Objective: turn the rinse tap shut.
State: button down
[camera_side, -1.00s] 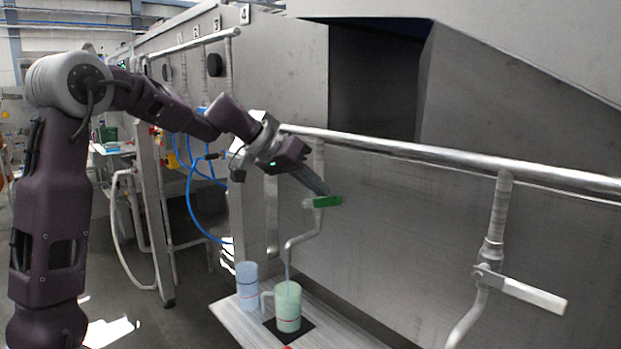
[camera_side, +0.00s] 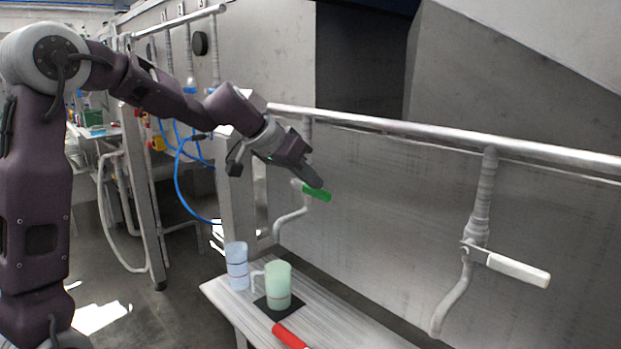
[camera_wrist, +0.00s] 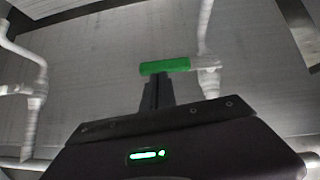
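The rinse tap has a green lever handle (camera_side: 316,191) on a grey pipe hanging from the rail. The handle slants down to the right in the side view and lies crosswise to the pipe in the wrist view (camera_wrist: 165,66). My gripper (camera_side: 314,181) is at the handle from above left, its fingers together. In the wrist view the fingertips (camera_wrist: 157,84) meet the handle's left part; I cannot tell whether they press on it. The spout (camera_side: 277,235) ends above a pale green jug (camera_side: 278,287), with no stream visible between them.
The jug stands on a black mat (camera_side: 262,303) on a slatted bench (camera_side: 345,325). A pale blue cup (camera_side: 237,266) is beside it, and a red-handled object (camera_side: 289,336) lies in front. Another tap with a white handle (camera_side: 515,269) hangs at right. A rail (camera_side: 400,127) runs above.

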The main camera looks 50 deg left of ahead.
jog(key=w+d+r+v, duration=0.1)
jog(key=w+r+v, duration=0.1)
jog(key=v, duration=1.1)
jog(key=s+d+f+g, duration=0.1)
jog(key=s+d+f, duration=0.2)
jog(key=s, duration=0.6)
jog(key=s+d+f+g, duration=0.1)
jog(key=s+d+f, duration=0.3)
jog(key=s+f, duration=0.3)
jog(key=s+d+f+g+y, duration=0.1)
jog(key=s+d+f, duration=0.2)
jog(key=s+f, duration=0.3)
jog(key=s, duration=0.5)
jog(key=shift+d, duration=0.15)
